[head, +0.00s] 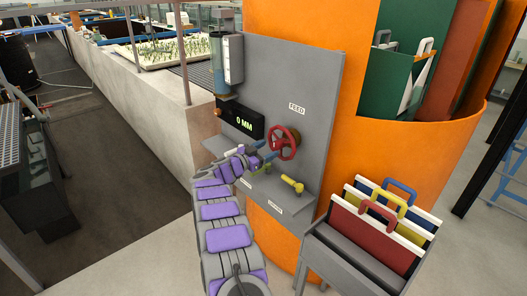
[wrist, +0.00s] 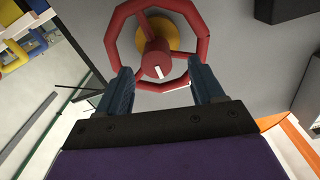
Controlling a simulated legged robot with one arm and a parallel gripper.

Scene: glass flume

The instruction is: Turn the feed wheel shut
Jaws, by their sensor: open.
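The red feed wheel (head: 282,142) is mounted on a grey panel (head: 291,75), below and left of a label reading FEED (head: 297,107). In the wrist view the wheel (wrist: 113,37) shows a red hub with a white mark and a yellow disc behind it. My gripper (head: 268,151) is at the wheel's lower left in the head view. In the wrist view its two blue fingers (wrist: 165,83) are spread apart, with the lower part of the wheel's rim between or just beyond their tips. I cannot tell whether they touch it.
A display reading 0 MM (head: 243,122) is left of the wheel. A yellow handle (head: 291,184) sticks out over the shelf below it. A rack of coloured panels with handles (head: 375,235) stands at the lower right, before an orange column (head: 420,150). Open floor lies left.

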